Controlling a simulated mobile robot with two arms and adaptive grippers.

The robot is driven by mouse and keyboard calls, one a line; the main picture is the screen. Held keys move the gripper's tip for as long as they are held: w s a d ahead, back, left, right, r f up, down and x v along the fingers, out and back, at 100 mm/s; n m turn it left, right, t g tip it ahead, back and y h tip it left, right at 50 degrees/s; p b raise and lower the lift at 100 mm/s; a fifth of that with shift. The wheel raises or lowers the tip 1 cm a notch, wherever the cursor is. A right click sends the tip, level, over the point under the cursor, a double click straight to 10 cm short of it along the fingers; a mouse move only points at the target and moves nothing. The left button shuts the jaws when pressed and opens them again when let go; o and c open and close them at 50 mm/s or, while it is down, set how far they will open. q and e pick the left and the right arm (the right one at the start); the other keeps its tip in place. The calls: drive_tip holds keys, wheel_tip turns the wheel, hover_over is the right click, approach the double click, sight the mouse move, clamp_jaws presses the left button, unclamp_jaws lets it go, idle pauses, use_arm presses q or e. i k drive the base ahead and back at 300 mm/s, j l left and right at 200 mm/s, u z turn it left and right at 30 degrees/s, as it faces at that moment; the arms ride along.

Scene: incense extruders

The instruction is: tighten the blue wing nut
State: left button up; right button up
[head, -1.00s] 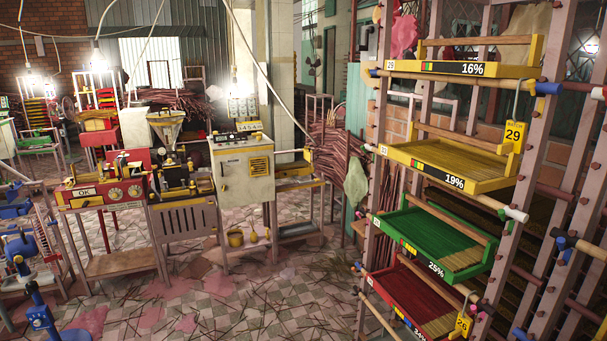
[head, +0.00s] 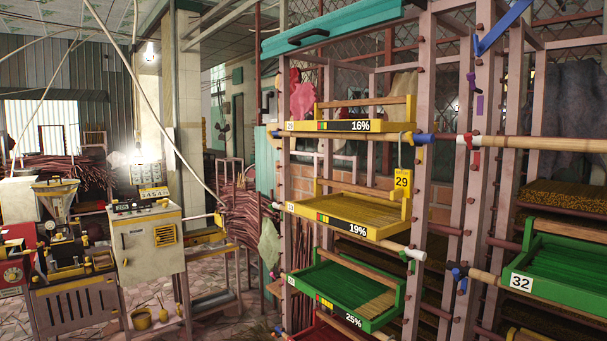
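No part is clearly recognisable as a blue wing nut. Small blue parts show on the drying rack: a blue end piece (head: 423,138) on the rod beside the top yellow tray (head: 390,127), and a blue fitting (head: 459,273) on a lower rod left of the green tray marked 32 (head: 555,268). A longer blue bar (head: 503,26) slants across an upright at the top right. These are too small or too far to tell their exact shape. Neither of my grippers is in view.
The rack's pink uprights (head: 430,80) and protruding rods fill the right side. A grey cabinet (head: 140,245) and a machine with a hopper (head: 55,195) stand at left. Some tiled floor (head: 215,312) shows between the cabinet and the rack.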

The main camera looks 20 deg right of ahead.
sight(479, 47)
drive_tip(key=z, duration=1.5)
